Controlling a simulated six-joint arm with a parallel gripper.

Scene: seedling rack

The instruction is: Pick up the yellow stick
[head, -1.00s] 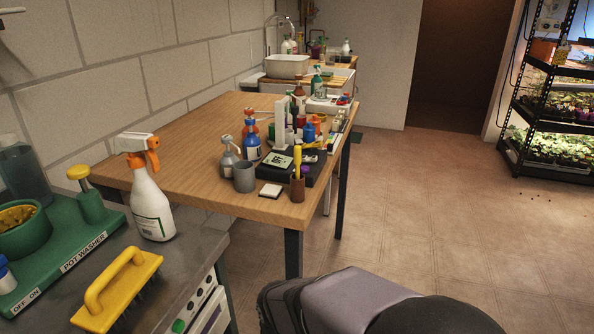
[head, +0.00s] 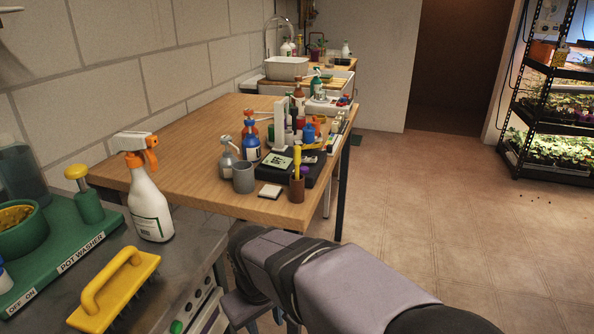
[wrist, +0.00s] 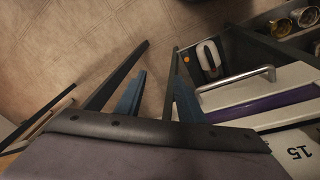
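The yellow stick (head: 297,162) stands upright in a small brown cup (head: 297,189) near the front right corner of the wooden table. My gripper (wrist: 160,75) shows two blue fingers with a gap between them in the wrist view, and nothing is held there. In the head view my gripper (head: 250,315) hangs low at the bottom, below and in front of the table's near edge, well apart from the stick. Its tips are cut off there. The stick does not show in the wrist view.
The wooden table (head: 180,180) also holds a white pad (head: 270,191), a grey cup (head: 244,177), a black scale and several bottles near the cup. A metal counter with a spray bottle (head: 149,200) and yellow brush (head: 113,285) is at left. The floor at right is clear.

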